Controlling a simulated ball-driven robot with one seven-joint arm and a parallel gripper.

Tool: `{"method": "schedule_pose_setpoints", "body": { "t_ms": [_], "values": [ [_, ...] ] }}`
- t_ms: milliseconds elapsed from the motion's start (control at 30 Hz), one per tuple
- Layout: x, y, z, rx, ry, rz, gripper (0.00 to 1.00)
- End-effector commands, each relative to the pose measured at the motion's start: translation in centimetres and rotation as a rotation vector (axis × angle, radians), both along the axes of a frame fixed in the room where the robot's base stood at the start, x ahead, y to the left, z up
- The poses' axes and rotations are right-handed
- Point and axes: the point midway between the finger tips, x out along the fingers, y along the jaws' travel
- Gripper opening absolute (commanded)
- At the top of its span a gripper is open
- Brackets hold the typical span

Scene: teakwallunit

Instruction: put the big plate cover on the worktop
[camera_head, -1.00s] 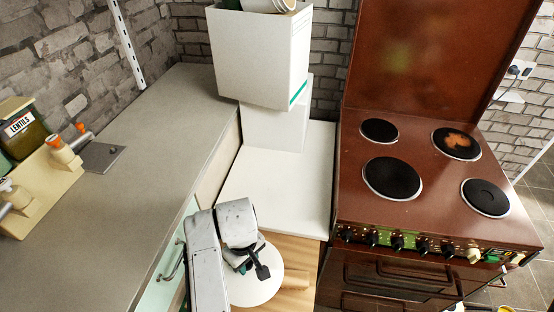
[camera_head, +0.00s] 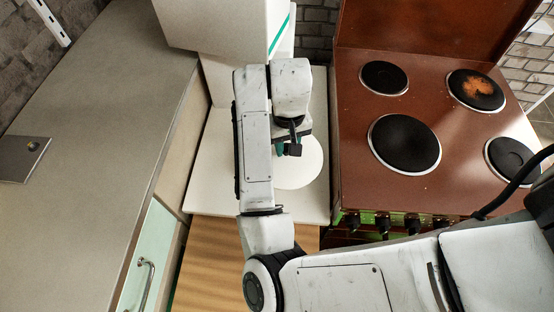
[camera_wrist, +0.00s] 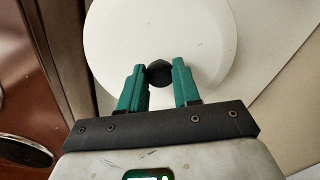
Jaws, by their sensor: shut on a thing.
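The big plate cover (camera_head: 308,168) is a white disc with a dark knob, partly hidden behind my arm in the head view. The cover also fills the upper middle of the wrist view (camera_wrist: 160,30). My gripper (camera_wrist: 157,70) is shut on its knob, one green finger on each side. In the head view my gripper (camera_head: 290,148) and the cover are over the white worktop (camera_head: 213,170) between the grey counter and the cooker. The cover looks flat; I cannot tell whether it touches the white surface.
The brown cooker (camera_head: 420,85) with black hotplates stands close on the right. White boxes (camera_head: 225,20) stand at the back of the white surface. The long grey counter (camera_head: 110,90) runs along the left, mostly clear, with a metal plate (camera_head: 25,158) on it.

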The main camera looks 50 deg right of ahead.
Motion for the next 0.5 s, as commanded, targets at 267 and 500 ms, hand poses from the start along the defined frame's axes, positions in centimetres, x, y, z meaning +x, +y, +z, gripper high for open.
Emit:
{"method": "schedule_pose_setpoints", "body": {
  "t_ms": [267, 500],
  "values": [
    [0.1, 0.1, -3.2, 0.001, 0.000, 0.002, 0.00],
    [0.1, 0.2, -6.2, 0.003, 0.001, 0.003, 0.00]
  ]
}}
